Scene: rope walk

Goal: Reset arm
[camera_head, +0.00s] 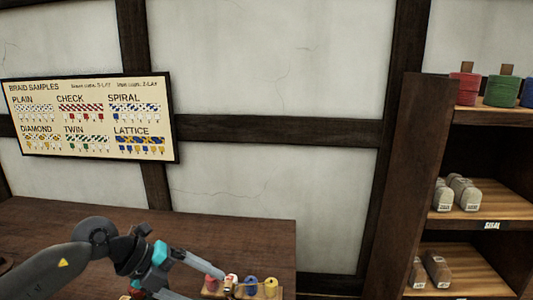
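My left arm comes in from the lower left over the dark wooden table (80,222). My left gripper (208,288) points right and down, with its two fingers spread apart. The lower finger runs to the bottom edge of the picture, and I see nothing held between the fingers. The upper finger's tip is close to a small wooden rack (208,294) with a red spool (211,282), a pale spool (231,283), a blue spool (250,285) and a yellow spool (271,287). I cannot tell whether it touches them. My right gripper is not in view.
A braid samples board (90,116) hangs on the wall behind the table. The table's back middle is clear.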

